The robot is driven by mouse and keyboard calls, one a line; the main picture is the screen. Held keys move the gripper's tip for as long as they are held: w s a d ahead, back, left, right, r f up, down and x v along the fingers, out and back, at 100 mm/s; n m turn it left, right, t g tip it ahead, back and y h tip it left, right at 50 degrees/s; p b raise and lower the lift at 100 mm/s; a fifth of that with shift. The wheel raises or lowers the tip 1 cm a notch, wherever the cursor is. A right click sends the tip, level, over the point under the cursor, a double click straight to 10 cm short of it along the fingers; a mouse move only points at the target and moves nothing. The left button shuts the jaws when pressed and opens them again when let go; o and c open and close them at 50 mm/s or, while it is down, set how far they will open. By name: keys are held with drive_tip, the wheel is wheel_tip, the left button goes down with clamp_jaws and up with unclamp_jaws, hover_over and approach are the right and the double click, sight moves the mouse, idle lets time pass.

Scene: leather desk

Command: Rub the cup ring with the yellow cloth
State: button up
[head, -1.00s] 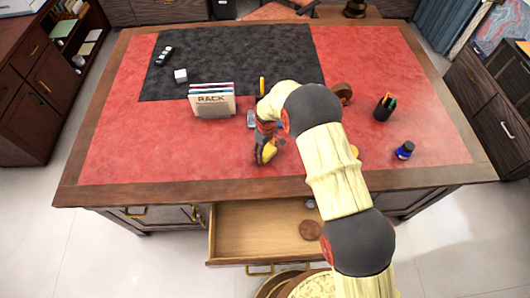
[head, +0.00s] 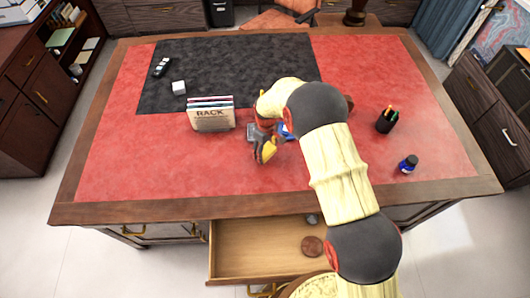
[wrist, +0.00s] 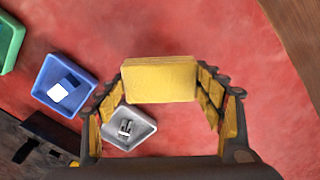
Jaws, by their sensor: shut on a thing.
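The yellow cloth (wrist: 160,80) looks like a thick folded pad. In the wrist view it is pinched between my fingertips, and my gripper (wrist: 161,88) is shut on it. In the head view my gripper (head: 265,150) is above the red leather, in front of the rack and well back from the desk's front edge. I cannot tell whether the cloth touches the leather. I cannot make out the cup ring in either view; my arm covers part of the desk.
A blue tray (wrist: 64,86) with a white and blue thing, a grey tray (wrist: 130,129) with a metal piece, and a green tray (wrist: 8,42) lie close by. A card rack (head: 211,116), pen cup (head: 385,122) and ink bottle (head: 408,164) stand around. The front drawer (head: 255,250) is open.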

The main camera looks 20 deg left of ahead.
drive_tip(key=shift+w+a+r, duration=0.1)
drive_tip(key=shift+w+r, duration=0.1)
drive_tip(key=shift+r, duration=0.25)
drive_tip(key=shift+s+r+p, duration=0.1)
drive_tip(key=shift+r+p, duration=0.7)
drive_tip(key=shift+r, duration=1)
drive_tip(key=shift+f, duration=0.15)
